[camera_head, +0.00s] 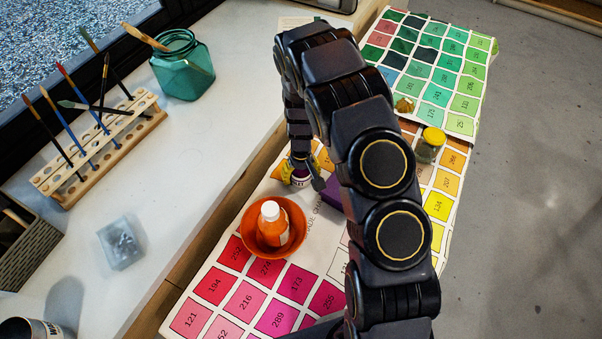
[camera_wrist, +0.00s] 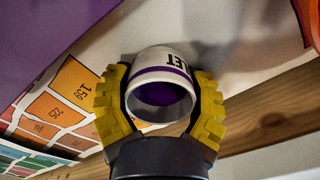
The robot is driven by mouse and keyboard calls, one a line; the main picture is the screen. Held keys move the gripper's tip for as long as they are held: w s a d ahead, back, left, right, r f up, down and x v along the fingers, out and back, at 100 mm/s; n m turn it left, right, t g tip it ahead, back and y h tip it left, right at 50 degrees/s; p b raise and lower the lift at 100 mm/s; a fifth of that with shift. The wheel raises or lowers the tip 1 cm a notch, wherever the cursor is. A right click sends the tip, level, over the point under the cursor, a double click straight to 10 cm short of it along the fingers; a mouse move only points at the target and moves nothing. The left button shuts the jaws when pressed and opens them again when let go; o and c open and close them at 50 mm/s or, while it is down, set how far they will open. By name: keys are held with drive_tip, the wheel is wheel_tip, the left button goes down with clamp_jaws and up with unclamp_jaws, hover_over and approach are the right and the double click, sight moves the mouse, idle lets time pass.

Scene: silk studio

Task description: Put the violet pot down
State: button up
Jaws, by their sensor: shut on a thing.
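The violet pot is a small white pot with a purple band, violet inside, and lettering ending in "LET". It shows in the wrist view (camera_wrist: 163,58) and, mostly hidden, in the head view (camera_head: 299,182). My gripper (camera_head: 301,175) has its yellow fingers shut on the pot from both sides, as the wrist view (camera_wrist: 162,85) also shows. The pot is low over or on the colour chart (camera_head: 229,255), close to the wooden edge. I cannot tell whether its base touches.
An orange bowl (camera_head: 258,247) holding an orange bottle (camera_head: 270,222) stands just nearer. A purple block (camera_head: 332,192) lies right of the pot, partly behind my arm. A yellow-lidded jar (camera_head: 430,147) stands farther right. The brush rack (camera_head: 98,147) and teal jar (camera_head: 184,67) are on the white ledge.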

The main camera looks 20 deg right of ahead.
drive_tip(key=o, duration=1.2)
drive_tip(key=shift+f, duration=0.1)
